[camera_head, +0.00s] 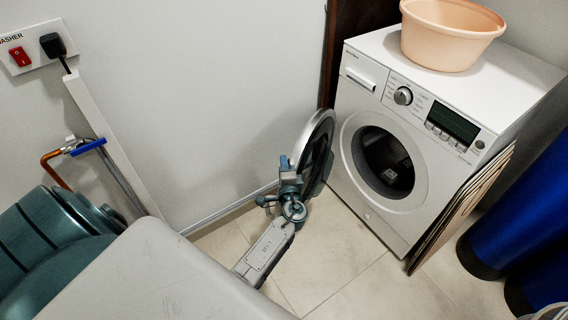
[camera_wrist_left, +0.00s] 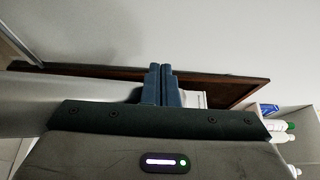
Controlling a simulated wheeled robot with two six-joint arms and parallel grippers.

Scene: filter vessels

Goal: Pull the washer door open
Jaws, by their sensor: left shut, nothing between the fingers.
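The white washer (camera_head: 375,150) stands at the right of centre in the head view. Its round door (camera_head: 321,135) is swung wide open to the left and seen nearly edge-on, so the drum opening (camera_head: 388,162) is exposed and dark inside. My left gripper (camera_head: 286,165) is at the left side of the open door, partly in front of it; I cannot tell if it touches. In the left wrist view its two blue fingers (camera_wrist_left: 160,84) are together with nothing between them. My right gripper is not in view.
A peach basin (camera_head: 452,35) sits on the washer. Flat boards (camera_head: 465,205) lean on its right side, near blue cylinders (camera_head: 520,220). A wall switch (camera_head: 20,55) and pipes are at left. Bottles (camera_wrist_left: 283,127) show in the wrist view. Tiled floor before the washer is clear.

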